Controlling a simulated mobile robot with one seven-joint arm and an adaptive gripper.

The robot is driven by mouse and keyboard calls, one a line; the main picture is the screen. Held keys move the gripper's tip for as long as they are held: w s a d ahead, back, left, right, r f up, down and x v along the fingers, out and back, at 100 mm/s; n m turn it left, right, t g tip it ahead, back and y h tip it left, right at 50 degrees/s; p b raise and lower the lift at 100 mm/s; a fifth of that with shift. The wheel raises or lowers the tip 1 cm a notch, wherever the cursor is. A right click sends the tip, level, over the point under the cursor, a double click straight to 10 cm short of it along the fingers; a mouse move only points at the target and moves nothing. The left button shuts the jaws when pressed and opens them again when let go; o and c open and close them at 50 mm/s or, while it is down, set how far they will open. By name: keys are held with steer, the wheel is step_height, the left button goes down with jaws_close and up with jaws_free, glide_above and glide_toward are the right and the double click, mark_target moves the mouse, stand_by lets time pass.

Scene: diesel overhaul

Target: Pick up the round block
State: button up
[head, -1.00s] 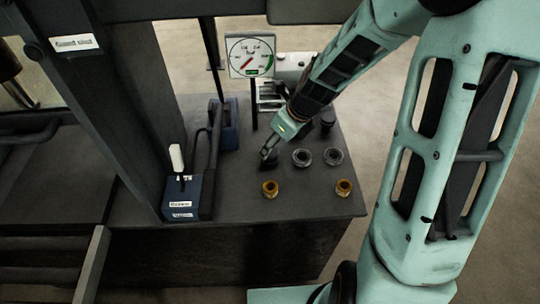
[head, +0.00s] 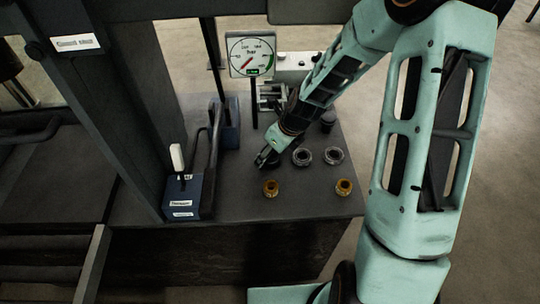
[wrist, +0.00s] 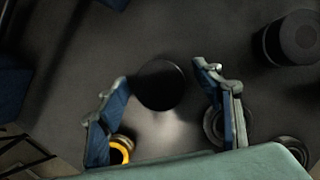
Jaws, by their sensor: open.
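A black round block (wrist: 160,86) stands on the dark bench top and shows its round top in the wrist view. My gripper (wrist: 163,78) is open, with one blue-and-grey finger on each side of the block and a gap to each finger. In the head view my gripper (head: 266,157) is low over the bench and mostly hides this block. I cannot tell how far the fingertips are above the bench. A second dark cylinder (wrist: 292,38) stands apart at the upper right of the wrist view; it also shows behind my arm in the head view (head: 328,122).
Two grey rings (head: 302,156) (head: 333,156) and two brass fittings (head: 271,188) (head: 343,187) stand close by on the bench (head: 305,205). A blue pump unit (head: 183,197) with a lever is at the left. A pressure gauge (head: 251,56) and dark press frame (head: 130,100) rise behind and left.

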steer(key=shift+w+r, duration=0.1)
steer(key=c, duration=1.2)
steer(key=shift+c, duration=0.2)
